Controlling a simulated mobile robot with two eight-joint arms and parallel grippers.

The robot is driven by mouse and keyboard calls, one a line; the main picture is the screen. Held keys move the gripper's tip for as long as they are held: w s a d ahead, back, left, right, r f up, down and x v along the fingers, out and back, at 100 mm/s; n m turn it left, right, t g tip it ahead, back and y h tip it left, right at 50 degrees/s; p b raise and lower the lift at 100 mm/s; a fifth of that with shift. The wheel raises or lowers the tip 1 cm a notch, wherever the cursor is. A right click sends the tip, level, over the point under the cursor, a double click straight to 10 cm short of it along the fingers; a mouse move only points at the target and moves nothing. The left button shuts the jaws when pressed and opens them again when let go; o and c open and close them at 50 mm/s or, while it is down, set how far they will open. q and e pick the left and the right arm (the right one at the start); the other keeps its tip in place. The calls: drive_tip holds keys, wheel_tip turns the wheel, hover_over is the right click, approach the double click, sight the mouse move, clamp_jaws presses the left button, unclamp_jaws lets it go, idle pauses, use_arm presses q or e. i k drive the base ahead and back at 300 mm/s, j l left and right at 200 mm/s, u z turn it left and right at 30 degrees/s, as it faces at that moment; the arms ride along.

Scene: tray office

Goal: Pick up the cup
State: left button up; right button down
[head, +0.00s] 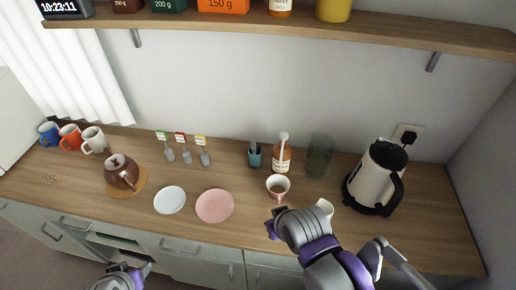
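A small white and pinkish cup (278,189) with a dark inside stands upright on the wooden counter, in front of a pump bottle. My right gripper (285,219) is just in front of it, low over the counter, and looks apart from it. Its fingers are mostly hidden by its own body, so I cannot tell if it is open. A whitish object (325,206), partly hidden, shows beside that gripper; I cannot tell what it is. My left gripper (124,274) is at the bottom edge, in front of the drawers and away from the cup; its fingers are unclear.
A kettle (374,179) stands right of the cup, a clear glass (319,152) and pump bottle (282,157) behind it. A pink plate (215,206), white plate (170,200) and brown teapot (122,172) are to the left. Several mugs (93,140) stand far left. A shelf (300,27) hangs above.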

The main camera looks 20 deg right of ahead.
sight(280, 179)
drive_tip(key=i+j+z, duration=0.1)
drive_tip(key=j+z, duration=0.6)
drive_tip(key=z, duration=0.25)
drive_tip(key=j+z, duration=0.45)
